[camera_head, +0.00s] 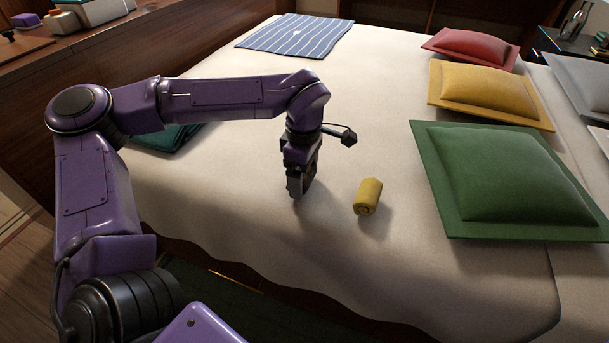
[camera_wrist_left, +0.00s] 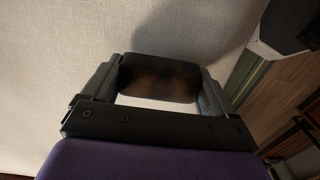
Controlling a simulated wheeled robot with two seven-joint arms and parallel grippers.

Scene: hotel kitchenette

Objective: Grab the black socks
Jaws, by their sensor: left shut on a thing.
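My left gripper (camera_head: 299,186) is over the white bed, its fingers pointing down near the sheet. In the left wrist view its two fingers (camera_wrist_left: 158,88) are shut on a dark rolled bundle, the black socks (camera_wrist_left: 160,76), which span the gap between them. In the head view the gripper mostly hides the socks. I cannot tell whether the socks still touch the sheet. My right gripper is not in view.
A yellow rolled bundle (camera_head: 368,196) lies just right of the gripper. Green (camera_head: 510,180), yellow (camera_head: 485,92) and red (camera_head: 470,48) cushions line the right. A striped blue cloth (camera_head: 295,35) lies at the back, a dark teal cloth (camera_head: 172,138) at the left.

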